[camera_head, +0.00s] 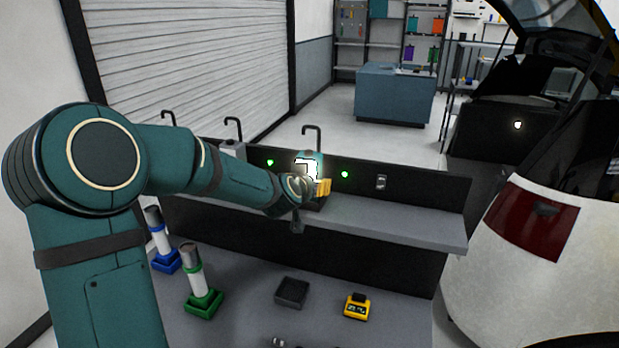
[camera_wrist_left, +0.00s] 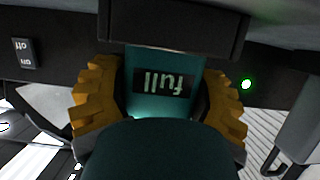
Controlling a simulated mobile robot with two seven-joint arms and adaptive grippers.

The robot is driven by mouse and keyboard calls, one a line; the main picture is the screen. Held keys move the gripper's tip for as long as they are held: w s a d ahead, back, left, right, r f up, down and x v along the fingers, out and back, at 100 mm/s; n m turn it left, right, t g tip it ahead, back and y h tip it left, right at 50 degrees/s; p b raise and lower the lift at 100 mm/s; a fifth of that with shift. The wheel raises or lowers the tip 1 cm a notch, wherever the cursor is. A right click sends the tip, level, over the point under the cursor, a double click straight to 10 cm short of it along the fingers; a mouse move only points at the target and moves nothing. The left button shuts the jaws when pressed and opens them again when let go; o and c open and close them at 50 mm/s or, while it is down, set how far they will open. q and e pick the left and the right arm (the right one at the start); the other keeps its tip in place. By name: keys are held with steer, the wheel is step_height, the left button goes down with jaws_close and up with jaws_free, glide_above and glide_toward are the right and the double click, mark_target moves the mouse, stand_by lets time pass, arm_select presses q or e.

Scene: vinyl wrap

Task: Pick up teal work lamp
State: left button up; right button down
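The teal work lamp (camera_wrist_left: 137,66) is in the left wrist view. It carries a dark label reading "full", upside down in this view. My left gripper (camera_head: 318,187) reaches over the shelf there. In the left wrist view the yellow fingers of my left gripper (camera_wrist_left: 162,88) stand on either side of the lamp, close to its sides. Whether they press on it cannot be told. My right gripper is not in view.
The grey shelf (camera_head: 410,224) has a black back panel with green lights and a switch (camera_head: 381,183). Below stand a blue-based cylinder (camera_head: 160,238), a green-based cylinder (camera_head: 196,277), an empty black tray (camera_head: 292,292) and a yellow device (camera_head: 356,307). A white car (camera_head: 495,270) is at right.

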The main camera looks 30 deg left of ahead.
mark_target(307, 154)
arm_select(q)
steer(key=shift+r, duration=0.15)
step_height(307, 154, up, 8)
steer(key=p, duration=0.2)
steer(key=shift+p, duration=0.4)
steer(key=shift+r, duration=0.9)
